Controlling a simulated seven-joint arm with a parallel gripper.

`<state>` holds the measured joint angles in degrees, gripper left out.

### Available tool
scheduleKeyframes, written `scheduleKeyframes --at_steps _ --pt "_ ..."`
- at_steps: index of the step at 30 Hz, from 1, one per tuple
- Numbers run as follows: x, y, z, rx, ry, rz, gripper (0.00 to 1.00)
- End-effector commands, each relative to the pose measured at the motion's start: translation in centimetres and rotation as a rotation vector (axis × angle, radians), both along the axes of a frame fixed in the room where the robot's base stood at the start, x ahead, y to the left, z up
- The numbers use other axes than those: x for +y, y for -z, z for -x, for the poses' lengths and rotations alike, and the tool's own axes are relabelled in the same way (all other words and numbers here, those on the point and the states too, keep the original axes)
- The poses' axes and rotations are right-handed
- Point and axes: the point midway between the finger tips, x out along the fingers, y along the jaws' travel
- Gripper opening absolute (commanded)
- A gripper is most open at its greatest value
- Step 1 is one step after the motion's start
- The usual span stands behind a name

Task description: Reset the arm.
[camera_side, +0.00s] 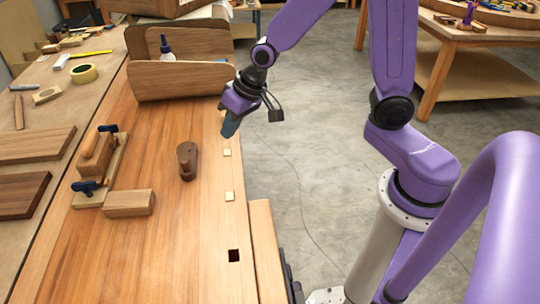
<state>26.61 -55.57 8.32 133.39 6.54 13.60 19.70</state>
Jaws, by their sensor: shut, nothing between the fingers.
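My purple arm reaches in from the right. My gripper (229,127) hangs over the right edge of the wooden workbench (180,245), tilted downward. Its fingers are shut and hold nothing. Its height above the bench top is hard to tell from this one view. On the bench, a clamped wooden form (97,160) with blue-handled clamps stands at the left. A light wooden block (130,203) lies in front of the form.
Bent wooden panels (180,82) and a glue bottle (166,48) stand at the bench's back. Boards (35,145) and a tape roll (83,74) lie at the left. The front middle of the bench is clear. Another table (480,40) stands back right.

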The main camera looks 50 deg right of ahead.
Motion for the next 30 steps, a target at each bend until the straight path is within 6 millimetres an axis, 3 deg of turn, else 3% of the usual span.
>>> scheduleKeyframes --at_steps 8,18,24,30 --pt "0.6 -1.8 9.5 0.079 -0.37 0.119 0.0" --pt "-2.6 -3.4 20.2 0.151 -0.803 0.284 0.0" --pt "-4.8 -4.0 23.9 0.175 -0.972 0.357 0.0" --pt "-5.6 -4.2 25.0 0.184 -1.027 0.384 0.0"
